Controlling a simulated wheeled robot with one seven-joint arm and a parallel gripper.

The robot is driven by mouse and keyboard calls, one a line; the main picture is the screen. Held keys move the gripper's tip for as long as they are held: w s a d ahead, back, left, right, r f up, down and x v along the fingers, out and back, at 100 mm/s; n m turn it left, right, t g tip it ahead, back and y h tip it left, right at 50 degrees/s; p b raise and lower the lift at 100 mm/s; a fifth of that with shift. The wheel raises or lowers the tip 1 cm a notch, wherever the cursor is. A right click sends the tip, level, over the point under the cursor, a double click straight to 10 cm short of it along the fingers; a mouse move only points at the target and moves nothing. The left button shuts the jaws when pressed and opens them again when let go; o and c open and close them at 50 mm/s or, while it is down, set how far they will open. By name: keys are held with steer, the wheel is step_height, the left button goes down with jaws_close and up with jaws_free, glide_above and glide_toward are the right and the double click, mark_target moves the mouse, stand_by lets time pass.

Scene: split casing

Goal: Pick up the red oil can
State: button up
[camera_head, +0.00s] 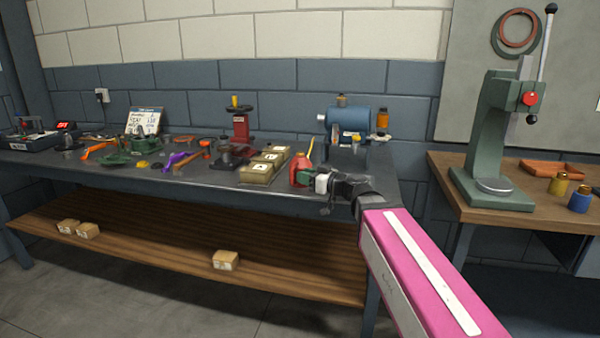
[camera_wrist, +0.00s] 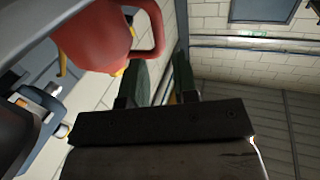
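The red oil can (camera_head: 299,165) stands on the grey workbench (camera_head: 215,171), near its front edge towards the right end, with a thin yellow spout rising from it. In the wrist view the can's red body (camera_wrist: 92,38) fills the upper left, and its loop handle faces the fingers. My gripper (camera_head: 312,180) is just right of the can in the head view. In the wrist view my gripper (camera_wrist: 159,68) has its two dark green fingers apart, with nothing held between them. The handle is close to the fingertips; I cannot tell whether they touch.
Labelled boxes (camera_head: 258,172) sit left of the can. A blue bench machine (camera_head: 347,123) stands behind it, and a red press (camera_head: 241,128) further left. Tools clutter the bench's left part. A green arbor press (camera_head: 490,150) stands on the wooden table (camera_head: 450,172) at right.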

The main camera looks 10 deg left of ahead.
steer(key=shift+f, duration=0.9)
steer(key=shift+x, duration=3.75)
steer(key=shift+s+r, duration=0.1)
jaws_close()
